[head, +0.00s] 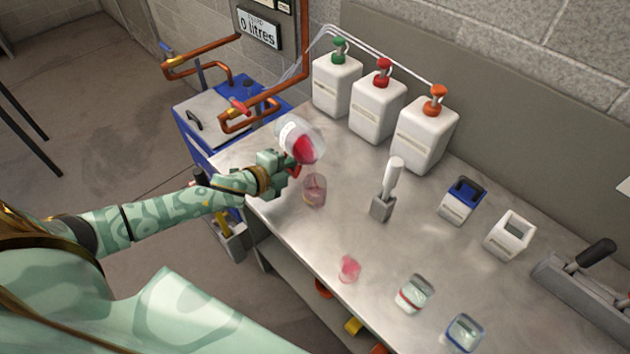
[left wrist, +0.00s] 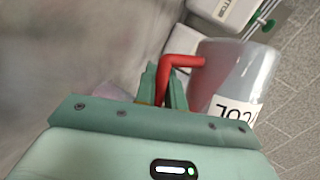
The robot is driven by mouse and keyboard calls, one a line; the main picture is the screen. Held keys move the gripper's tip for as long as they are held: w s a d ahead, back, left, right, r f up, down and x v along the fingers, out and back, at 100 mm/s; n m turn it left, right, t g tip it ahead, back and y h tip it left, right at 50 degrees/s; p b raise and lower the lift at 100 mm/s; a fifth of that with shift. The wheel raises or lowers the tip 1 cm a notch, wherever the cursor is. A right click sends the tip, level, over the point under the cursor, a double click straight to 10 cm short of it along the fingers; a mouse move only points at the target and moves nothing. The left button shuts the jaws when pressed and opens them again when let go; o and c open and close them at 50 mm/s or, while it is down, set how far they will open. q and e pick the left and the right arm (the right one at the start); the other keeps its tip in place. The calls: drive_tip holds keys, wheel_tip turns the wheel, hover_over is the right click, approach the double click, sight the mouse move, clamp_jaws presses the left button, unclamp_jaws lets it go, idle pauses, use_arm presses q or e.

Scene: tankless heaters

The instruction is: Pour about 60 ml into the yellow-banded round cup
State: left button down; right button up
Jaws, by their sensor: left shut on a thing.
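My left gripper (head: 288,168) is shut on the red handle (left wrist: 180,66) of a clear jug (head: 300,138). The jug is tilted, with red liquid gathered at its lower side. It also shows in the left wrist view (left wrist: 240,72), with a white label. A clear round cup (head: 315,190) stands on the bench just below the jug's low side. The cup looks pinkish inside; its band colour is hard to make out. I cannot tell whether liquid is falling between them. A pale pinkish shape, perhaps this cup, shows partly behind the gripper in the left wrist view (left wrist: 108,88).
Several other vessels stand on the bench: a pink one (head: 348,268), a red-banded one (head: 415,293) and a blue-banded one (head: 465,332). White pump bottles (head: 377,105) line the back. A grey holder (head: 383,205) stands right of the cup. Copper pipes (head: 262,115) rise behind the jug.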

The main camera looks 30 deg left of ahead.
sight(297, 159)
use_arm(q)
drive_tip(key=p, duration=0.2)
drive_tip(key=r+n+g+h+p, duration=0.1)
drive_tip(key=p, duration=0.1)
drive_tip(key=shift+d+r+n, duration=0.1)
drive_tip(key=shift+d+n, duration=0.2)
drive_tip(key=shift+d, duration=0.05)
drive_tip(key=shift+s+f, duration=0.15)
drive_tip(key=shift+f, duration=0.1)
drive_tip(key=shift+n+g+h, duration=0.3)
drive_tip(key=shift+n+h, duration=0.1)
drive_tip(key=shift+n, duration=0.1)
drive_tip(key=r+p, duration=0.3)
drive_tip(key=d+r+p, duration=0.1)
drive_tip(key=p, duration=0.1)
drive_tip(key=shift+s+r, duration=0.15)
drive_tip(key=shift+s, duration=0.1)
drive_tip(key=shift+s+d+r+p, duration=0.1)
drive_tip(key=shift+p, duration=0.25)
drive_tip(key=shift+d, duration=0.1)
drive_tip(key=shift+n, duration=0.3)
drive_tip(key=shift+h, duration=0.3)
